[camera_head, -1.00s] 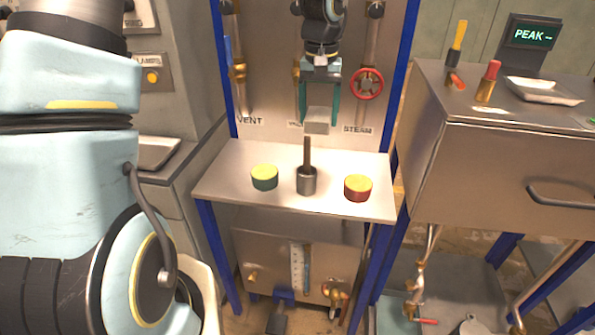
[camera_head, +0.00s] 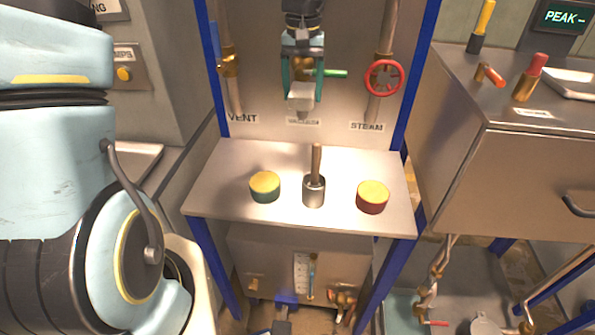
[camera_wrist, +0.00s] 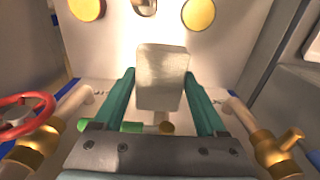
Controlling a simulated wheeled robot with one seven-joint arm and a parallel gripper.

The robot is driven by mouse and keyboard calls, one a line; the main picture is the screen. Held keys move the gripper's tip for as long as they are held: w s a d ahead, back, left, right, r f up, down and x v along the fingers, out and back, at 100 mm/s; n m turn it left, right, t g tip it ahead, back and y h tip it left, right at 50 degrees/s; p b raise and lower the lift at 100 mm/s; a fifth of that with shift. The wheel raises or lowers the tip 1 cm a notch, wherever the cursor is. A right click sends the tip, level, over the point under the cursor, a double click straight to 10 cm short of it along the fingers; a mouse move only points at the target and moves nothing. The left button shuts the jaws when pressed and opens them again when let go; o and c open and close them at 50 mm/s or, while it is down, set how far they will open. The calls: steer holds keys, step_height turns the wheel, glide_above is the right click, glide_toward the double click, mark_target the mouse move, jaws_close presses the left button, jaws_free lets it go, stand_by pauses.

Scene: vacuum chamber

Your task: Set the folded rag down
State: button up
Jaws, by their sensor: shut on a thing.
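The folded rag (camera_head: 301,98) is a pale grey-white block. My gripper (camera_head: 302,90), with its two teal fingers, is shut on it and holds it in the air, in front of the upright panel and above the metal shelf (camera_head: 235,165). In the wrist view the rag (camera_wrist: 161,80) sits between the fingers of my gripper (camera_wrist: 160,88), its far end reaching past the tips. The rag is clear of the shelf.
On the shelf stand a yellow-topped green round block (camera_head: 265,186), a metal cup with a brown handle (camera_head: 314,190) and a yellow-topped red block (camera_head: 372,197). A red valve wheel (camera_head: 384,78) and a green valve handle (camera_head: 336,74) are near my gripper. The shelf's left part is free.

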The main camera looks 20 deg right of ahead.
steer(key=f+b, duration=0.2)
steer(key=f, duration=0.7)
steer(key=f+b, duration=0.2)
steer(key=f, duration=0.7)
steer(key=shift+s+f, duration=0.2)
steer(key=shift+f, duration=0.15)
steer(key=shift+f+p, duration=0.55)
steer(key=shift+f, duration=2.05)
steer(key=o, duration=1.1)
steer(key=shift+o, duration=0.2)
step_height(320, 180, up, 12)
steer(key=b, duration=0.3)
steer(key=s+a+r+n, duration=0.1)
steer(key=s+a+n, duration=0.1)
steer(key=a, duration=1.3)
steer(key=s+a+r+n+t, duration=0.1)
steer(key=s+a+r+n, duration=0.1)
steer(key=a, duration=1.4)
steer(key=shift+s+a+r+n, duration=0.15)
steer(key=shift+s+n, duration=0.15)
steer(key=shift+s, duration=0.6)
